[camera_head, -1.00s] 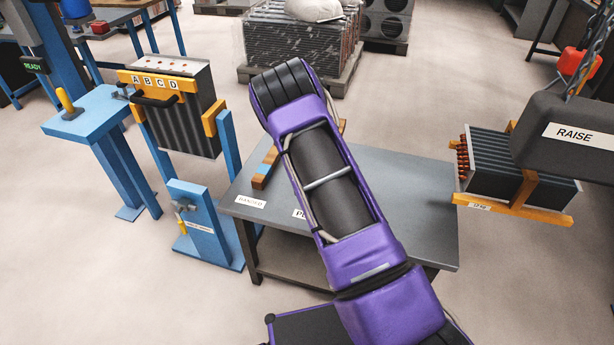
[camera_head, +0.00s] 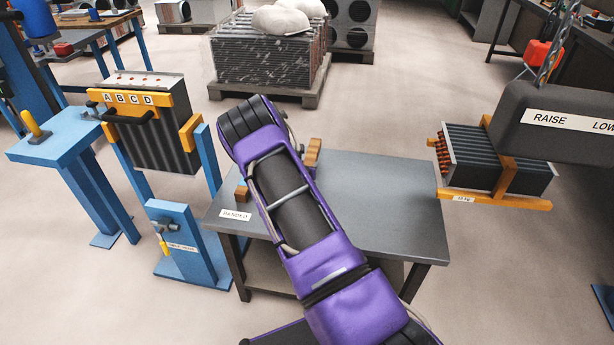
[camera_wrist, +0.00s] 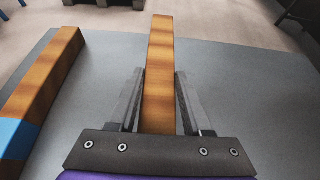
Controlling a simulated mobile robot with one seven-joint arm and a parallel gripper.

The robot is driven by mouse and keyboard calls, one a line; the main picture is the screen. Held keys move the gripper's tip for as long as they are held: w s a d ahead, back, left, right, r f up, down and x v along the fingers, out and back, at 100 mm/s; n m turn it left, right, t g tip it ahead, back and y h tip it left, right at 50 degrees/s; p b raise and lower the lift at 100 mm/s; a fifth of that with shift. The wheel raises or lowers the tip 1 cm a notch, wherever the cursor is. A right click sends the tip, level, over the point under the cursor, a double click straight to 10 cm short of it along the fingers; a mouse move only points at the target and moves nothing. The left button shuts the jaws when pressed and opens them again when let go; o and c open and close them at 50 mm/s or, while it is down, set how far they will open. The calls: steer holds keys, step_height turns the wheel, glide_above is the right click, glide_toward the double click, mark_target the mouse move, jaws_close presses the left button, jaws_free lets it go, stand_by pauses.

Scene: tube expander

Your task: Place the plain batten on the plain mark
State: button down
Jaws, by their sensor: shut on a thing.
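My gripper (camera_wrist: 160,100) is shut on the plain batten (camera_wrist: 160,62), an unbanded brown wooden bar pointing away from me between the fingers. Its far end shows in the head view (camera_head: 313,152) to the right of my purple arm; I cannot tell whether it touches the table. A second batten (camera_wrist: 45,75) with a blue band (camera_wrist: 18,135) lies to the left in the wrist view. A piece of it shows in the head view (camera_head: 242,193), mostly behind my arm. The plain mark is hidden in the head view; my arm covers that part of the table.
The grey table (camera_head: 370,200) is clear on its right side. A white "BANDED" label (camera_head: 235,214) is at its left front. A blue stand holding a finned block (camera_head: 150,135) is at the left. A hanging pendant (camera_head: 560,125) and a finned unit (camera_head: 490,160) are at the right.

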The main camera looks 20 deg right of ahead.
steer(key=shift+f+b, duration=0.35)
steer(key=shift+f, duration=1.5)
steer(key=shift+f, duration=0.15)
steer(key=shift+c, duration=1.7)
jaws_free()
steer(key=shift+s+a+r, duration=0.15)
steer(key=shift+r, duration=0.1)
steer(key=p+v, duration=0.2)
steer(key=v, duration=0.9)
steer(key=shift+s+a+r, duration=0.1)
steer(key=shift+s+a, duration=0.05)
steer(key=shift+s, duration=0.1)
